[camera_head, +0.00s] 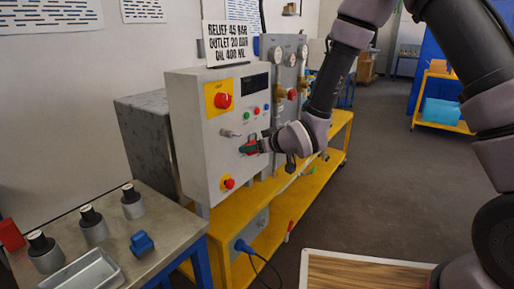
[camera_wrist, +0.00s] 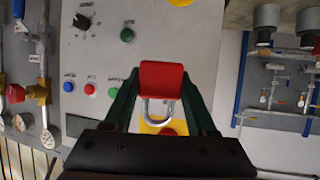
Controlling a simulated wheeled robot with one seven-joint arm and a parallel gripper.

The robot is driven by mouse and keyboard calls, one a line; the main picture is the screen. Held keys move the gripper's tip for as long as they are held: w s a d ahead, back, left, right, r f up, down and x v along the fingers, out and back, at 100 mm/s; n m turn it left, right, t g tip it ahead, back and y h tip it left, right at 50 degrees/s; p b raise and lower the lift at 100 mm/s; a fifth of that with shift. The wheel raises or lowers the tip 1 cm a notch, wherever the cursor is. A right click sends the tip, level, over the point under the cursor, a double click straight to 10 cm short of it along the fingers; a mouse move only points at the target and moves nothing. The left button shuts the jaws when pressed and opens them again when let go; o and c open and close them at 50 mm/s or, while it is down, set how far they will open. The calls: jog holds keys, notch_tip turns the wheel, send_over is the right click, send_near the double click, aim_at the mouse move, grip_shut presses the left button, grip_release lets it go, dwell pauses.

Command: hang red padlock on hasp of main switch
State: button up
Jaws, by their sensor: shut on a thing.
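The red padlock (camera_wrist: 161,80) is between the green fingers of my gripper (camera_wrist: 160,92), which is shut on its body. Its silver shackle (camera_wrist: 146,112) points toward the bottom of the wrist view. In the head view the padlock (camera_head: 251,142) and my gripper (camera_head: 250,147) are in front of the grey cabinet's face, below and right of the main switch. The main switch (camera_head: 221,99) is a red knob on a yellow plate. In the wrist view its yellow plate (camera_wrist: 150,127) shows partly behind the shackle. I cannot make out the hasp.
The grey cabinet (camera_head: 192,130) stands on a yellow bench (camera_head: 216,229). Its face carries several buttons, a silver protruding part (camera_head: 230,133) and a lower red button on yellow (camera_head: 228,183). Gauges and valves (camera_head: 291,94) stand to the right.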

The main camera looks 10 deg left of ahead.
jog(key=w+a+f, duration=0.1)
jog(key=w+a, duration=0.1)
jog(key=a, duration=0.3)
jog(key=shift+w+a+f, duration=0.15)
jog(key=shift+w+a, duration=0.05)
jog(key=shift+a, duration=0.2)
dwell(0.3)
dwell(0.6)
jog(key=o, duration=1.4)
jog(key=shift+o, duration=0.2)
